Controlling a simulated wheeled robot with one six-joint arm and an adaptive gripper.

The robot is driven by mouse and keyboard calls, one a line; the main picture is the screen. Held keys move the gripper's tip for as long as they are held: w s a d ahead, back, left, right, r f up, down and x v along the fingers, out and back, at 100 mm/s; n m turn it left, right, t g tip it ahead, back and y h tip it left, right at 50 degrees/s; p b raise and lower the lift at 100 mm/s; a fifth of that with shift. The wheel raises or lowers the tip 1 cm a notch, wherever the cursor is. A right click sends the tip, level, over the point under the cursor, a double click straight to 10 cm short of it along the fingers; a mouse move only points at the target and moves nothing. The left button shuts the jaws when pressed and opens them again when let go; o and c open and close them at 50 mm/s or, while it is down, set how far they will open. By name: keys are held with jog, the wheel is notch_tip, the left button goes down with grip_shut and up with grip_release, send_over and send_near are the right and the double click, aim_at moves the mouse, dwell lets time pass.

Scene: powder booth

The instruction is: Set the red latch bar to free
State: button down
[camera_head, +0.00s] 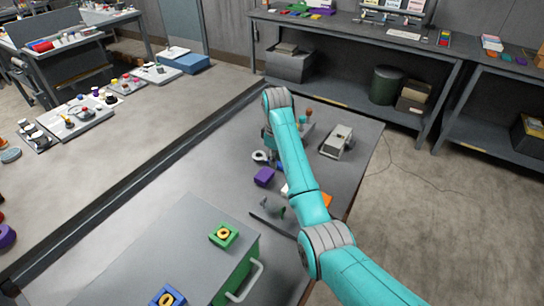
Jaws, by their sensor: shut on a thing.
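My arm reaches over the grey bench from the lower right, with its wrist end at the upper middle. The dark end of my gripper (268,144) points down beside my forearm, and only part of it shows. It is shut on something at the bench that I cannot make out. My forearm and wrist cover the spot. I cannot pick out the red latch bar for certain. A small teal fixture with an orange-red top (308,112) stands just right of my forearm.
A grey box-shaped device (337,142) stands right of my arm. A purple block (264,177) and a white ring (260,156) lie left of it. The bench's left part is clear.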

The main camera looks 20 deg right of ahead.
jog(key=shift+f, duration=0.2)
jog(key=c, duration=1)
grip_release()
